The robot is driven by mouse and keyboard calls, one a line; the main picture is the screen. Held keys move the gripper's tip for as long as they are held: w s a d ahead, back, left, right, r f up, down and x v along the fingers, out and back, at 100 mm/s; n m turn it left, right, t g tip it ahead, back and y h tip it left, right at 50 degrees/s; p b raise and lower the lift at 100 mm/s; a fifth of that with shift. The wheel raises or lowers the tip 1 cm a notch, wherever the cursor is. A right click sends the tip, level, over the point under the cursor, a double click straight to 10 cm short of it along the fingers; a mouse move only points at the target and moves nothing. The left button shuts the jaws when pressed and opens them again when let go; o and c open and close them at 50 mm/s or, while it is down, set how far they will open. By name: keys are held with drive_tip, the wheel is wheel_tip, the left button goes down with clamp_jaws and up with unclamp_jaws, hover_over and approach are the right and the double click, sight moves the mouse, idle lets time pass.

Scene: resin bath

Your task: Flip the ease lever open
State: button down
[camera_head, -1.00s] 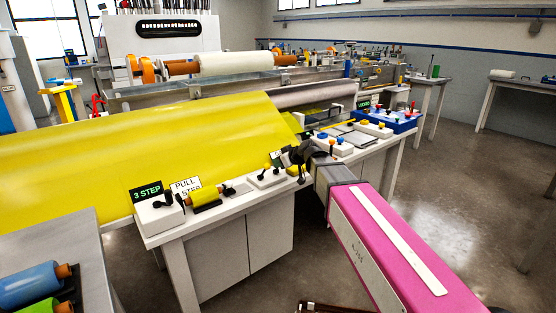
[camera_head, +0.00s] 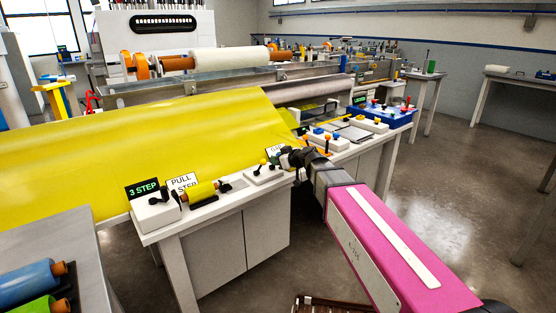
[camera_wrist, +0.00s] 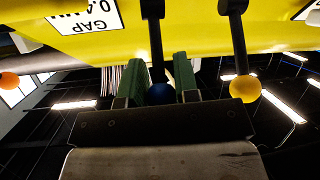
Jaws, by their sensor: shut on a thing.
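My gripper (camera_wrist: 163,82) has two green fingers, one on each side of a dark lever with a blue ball knob (camera_wrist: 158,91). It is shut on this lever at the knob. A second dark lever with a yellow ball knob (camera_wrist: 244,89) stands to the right in the wrist view, outside the fingers. No label reading "ease" is legible. In the head view my gripper (camera_head: 284,157) is over the front edge of the white bench, by a white lever base (camera_head: 264,176); it hides the gripped lever there.
A yellow sheet (camera_head: 150,150) stretches behind the bench levers. A 3 STEP display (camera_head: 143,189) and a PULL STEP sign (camera_head: 182,183) stand at the bench's left end. A GAP sign (camera_wrist: 86,18) shows in the wrist view. Floor at right is free.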

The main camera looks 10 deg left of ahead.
drive_tip(key=c, duration=1)
unclamp_jaws()
drive_tip(key=v, duration=1)
drive_tip(key=shift+s+d+r, duration=0.1)
drive_tip(key=shift+s+d, duration=0.15)
drive_tip(key=shift+d, duration=0.1)
